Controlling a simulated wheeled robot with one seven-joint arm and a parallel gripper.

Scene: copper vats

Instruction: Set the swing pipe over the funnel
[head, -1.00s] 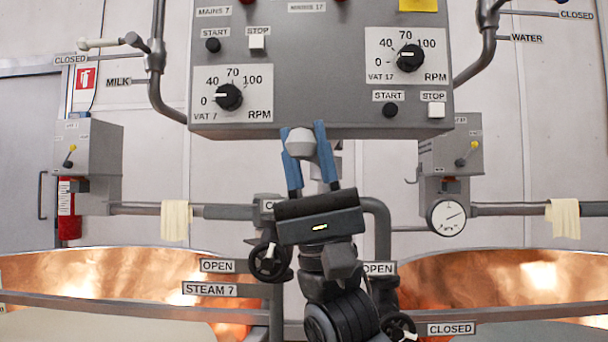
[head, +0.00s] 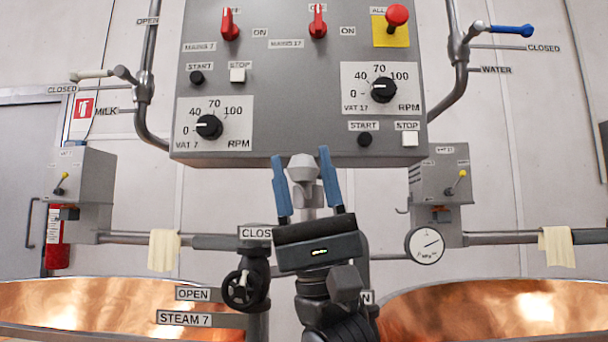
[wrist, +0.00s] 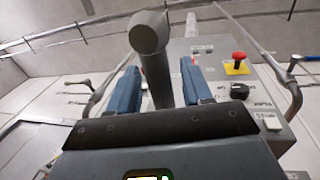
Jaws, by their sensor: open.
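My gripper (head: 301,158), with two blue fingers, is open and points upward below the control cabinet in the head view. A grey piece with a pale rounded top (head: 303,172) shows between the fingers. In the wrist view a grey pipe (wrist: 157,75) with a thick rounded end (wrist: 148,31) stands between the open fingers of my gripper (wrist: 160,68). Space shows on either side of it. It looks like the swing pipe, but I cannot be sure. I cannot make out a funnel in either view.
The grey control cabinet (head: 290,110) hangs just above and behind my gripper. A valve handwheel (head: 240,290) is close to its left. Copper vats (head: 80,300) stand at both sides. A pressure gauge (head: 425,245) is to the right.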

